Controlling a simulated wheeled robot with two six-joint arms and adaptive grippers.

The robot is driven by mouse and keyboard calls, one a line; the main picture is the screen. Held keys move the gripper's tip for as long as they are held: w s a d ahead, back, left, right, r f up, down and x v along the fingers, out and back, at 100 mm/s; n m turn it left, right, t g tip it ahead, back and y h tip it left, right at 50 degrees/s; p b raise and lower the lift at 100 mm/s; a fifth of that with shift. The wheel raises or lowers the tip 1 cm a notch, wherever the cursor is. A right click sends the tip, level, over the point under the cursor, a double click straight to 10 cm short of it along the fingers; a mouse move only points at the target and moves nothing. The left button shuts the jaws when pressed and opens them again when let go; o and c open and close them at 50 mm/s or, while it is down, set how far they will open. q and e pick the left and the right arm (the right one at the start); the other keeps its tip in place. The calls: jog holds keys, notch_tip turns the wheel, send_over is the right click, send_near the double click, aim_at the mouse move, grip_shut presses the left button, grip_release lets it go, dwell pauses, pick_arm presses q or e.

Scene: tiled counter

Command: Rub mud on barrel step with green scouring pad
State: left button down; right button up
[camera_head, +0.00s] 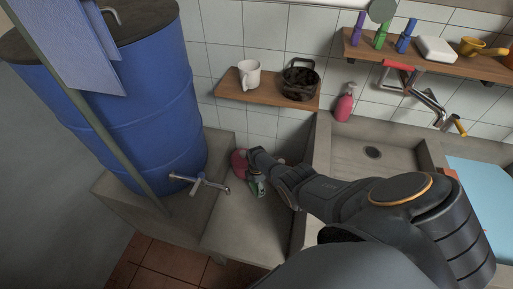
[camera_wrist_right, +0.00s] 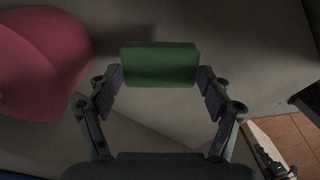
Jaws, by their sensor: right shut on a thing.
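The green scouring pad (camera_wrist_right: 160,65) sits between the two fingertips of my right gripper (camera_wrist_right: 161,82), which is shut on it. In the head view my right gripper (camera_head: 258,176) is low over the grey concrete ledge between the blue barrel and the sink. The pad is mostly hidden there by the gripper. I cannot tell whether the pad touches the concrete. The barrel step (camera_head: 118,193) is the concrete block under the blue barrel (camera_head: 150,110). I cannot make out a clear mud patch; my arm covers part of the ledge. My left gripper is not in view.
A dark pink object (camera_head: 238,160) lies just left of the gripper and is large in the wrist view (camera_wrist_right: 40,65). A metal tap (camera_head: 200,184) juts from the barrel. A wooden shelf (camera_head: 232,88) holds a white mug and a dark container. A sink (camera_head: 350,165) is to the right.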

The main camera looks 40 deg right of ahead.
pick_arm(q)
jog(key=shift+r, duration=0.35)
pick_arm(e)
jog(key=shift+r, duration=0.4)
